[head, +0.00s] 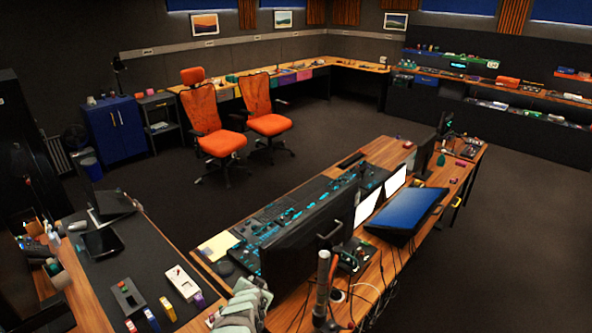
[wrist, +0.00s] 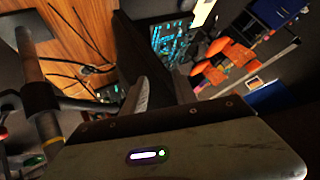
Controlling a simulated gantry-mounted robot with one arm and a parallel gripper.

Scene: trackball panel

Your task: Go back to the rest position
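My gripper (wrist: 160,84) shows in the wrist view, with its dark body across the bottom and two fingers reaching upward. The fingers stand apart and nothing shows between them, so it looks open and empty. It is above the desk area, with an upright pole (wrist: 28,55) to its left. The long console desk (head: 385,262) there carries a dark panel with cyan-lit controls (head: 290,212).
The upright pole (head: 323,285), a large dark monitor (head: 310,232) and a tilted blue screen (head: 408,213) rise from the desk. Cables (wrist: 78,40) lie on the wood. Two orange chairs (head: 206,125) stand behind. A side counter (head: 120,262) holds small devices. Floor at right is clear.

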